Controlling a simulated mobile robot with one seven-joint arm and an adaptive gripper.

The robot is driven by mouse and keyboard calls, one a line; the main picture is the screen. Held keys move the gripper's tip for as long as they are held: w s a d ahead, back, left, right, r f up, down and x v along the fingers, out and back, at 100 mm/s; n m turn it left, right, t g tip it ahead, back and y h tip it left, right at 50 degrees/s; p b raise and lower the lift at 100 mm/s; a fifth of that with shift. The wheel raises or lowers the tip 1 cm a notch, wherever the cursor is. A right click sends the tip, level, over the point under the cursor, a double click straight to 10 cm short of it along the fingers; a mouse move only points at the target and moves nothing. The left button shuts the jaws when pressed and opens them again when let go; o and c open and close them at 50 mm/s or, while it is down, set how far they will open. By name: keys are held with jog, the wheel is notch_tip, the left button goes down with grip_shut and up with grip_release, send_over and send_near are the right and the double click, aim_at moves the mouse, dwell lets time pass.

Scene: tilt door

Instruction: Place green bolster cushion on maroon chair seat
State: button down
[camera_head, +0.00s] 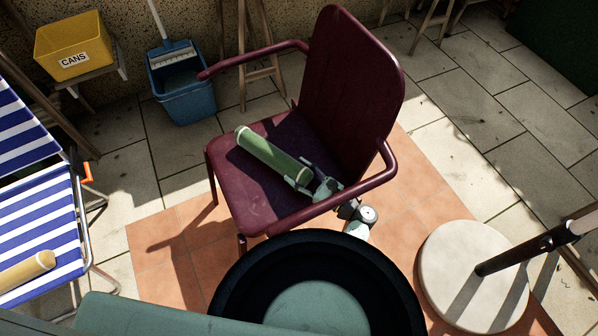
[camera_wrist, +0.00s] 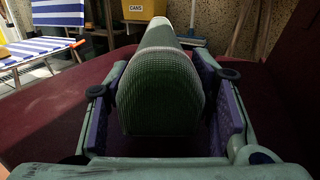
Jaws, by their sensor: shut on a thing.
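The green bolster cushion (camera_head: 268,155) lies over the maroon chair seat (camera_head: 235,195) in the head view, its far end pointing up and left. My gripper (camera_head: 312,184) holds its near end, reaching in past the chair's right armrest. In the wrist view the cushion (camera_wrist: 160,92) fills the space between the two purple-padded fingers of my gripper (camera_wrist: 165,110), with the maroon seat (camera_wrist: 50,115) around it. The cushion is at or very near seat level; whether its underside touches the seat is hidden.
The chair's armrests (camera_head: 330,203) and backrest (camera_head: 350,85) flank the seat. A blue-striped lounger (camera_head: 35,235) with a tan bolster (camera_head: 27,270) is at left. A yellow CANS bin (camera_head: 72,48) and blue bucket (camera_head: 183,85) stand behind. A round pale base (camera_head: 470,275) is at right.

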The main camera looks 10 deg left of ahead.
jog(key=c, duration=0.6)
grip_release()
jog(key=shift+c, duration=0.2)
jog(key=shift+o, duration=0.3)
jog(key=shift+o, duration=1.2)
jog(key=shift+d, duration=0.1)
jog(key=v, duration=1.1)
jog(key=shift+s+d, duration=0.3)
jog(key=shift+d, duration=0.05)
